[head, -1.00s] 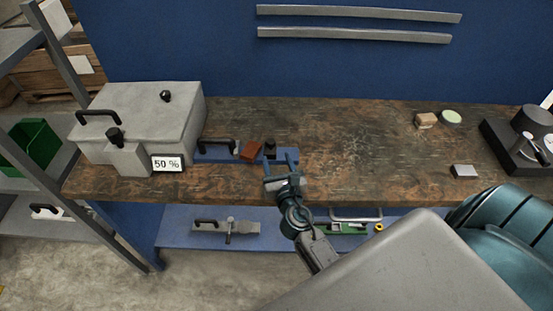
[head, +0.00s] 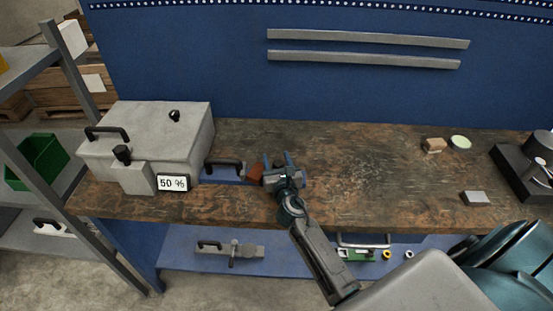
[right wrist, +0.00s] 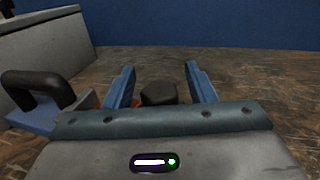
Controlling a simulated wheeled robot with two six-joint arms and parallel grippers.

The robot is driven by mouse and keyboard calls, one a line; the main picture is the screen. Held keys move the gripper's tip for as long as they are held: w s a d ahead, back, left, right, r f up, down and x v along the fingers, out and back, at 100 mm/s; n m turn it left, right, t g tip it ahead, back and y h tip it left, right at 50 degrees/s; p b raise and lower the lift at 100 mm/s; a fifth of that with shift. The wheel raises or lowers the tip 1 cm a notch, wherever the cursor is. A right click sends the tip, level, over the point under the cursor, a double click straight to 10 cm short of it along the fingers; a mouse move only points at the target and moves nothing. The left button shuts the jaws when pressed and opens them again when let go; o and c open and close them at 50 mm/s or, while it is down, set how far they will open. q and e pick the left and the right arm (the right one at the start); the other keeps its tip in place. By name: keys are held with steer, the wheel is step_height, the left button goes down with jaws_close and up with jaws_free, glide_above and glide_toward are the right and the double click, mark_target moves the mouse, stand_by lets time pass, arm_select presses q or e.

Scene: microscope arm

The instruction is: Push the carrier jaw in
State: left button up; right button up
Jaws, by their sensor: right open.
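A blue carrier plate (head: 222,174) lies on the workbench, right of the grey box. It bears a black handle (head: 222,162) and a red-brown block (head: 254,173). My right gripper (head: 278,157) is over the plate's right end, beside the block, and hides that end in the head view. In the right wrist view my right gripper (right wrist: 158,82) is open, its blue fingers apart on either side of a black knob (right wrist: 158,93). I cannot tell if they touch it. Which part is the carrier jaw is unclear. My left gripper is not in view.
The grey box (head: 150,130) with a "50 %" sign (head: 172,183) stands at the left of the workbench (head: 370,180). The bench right of my gripper is mostly clear. A small grey block (head: 475,198) and a dark device (head: 530,172) sit at the right.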

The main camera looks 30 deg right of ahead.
steer(key=shift+w, duration=0.1)
jaws_close()
steer(key=shift+w+a, duration=0.15)
steer(key=shift+a, duration=0.1)
jaws_free()
steer(key=shift+s+a+f, duration=0.1)
steer(key=shift+s+a, duration=0.05)
steer(key=shift+s, duration=0.3)
steer(key=b+v, duration=0.1)
steer(key=v, duration=0.8)
steer(key=shift+s+a, duration=0.15)
steer(key=shift+s, duration=0.25)
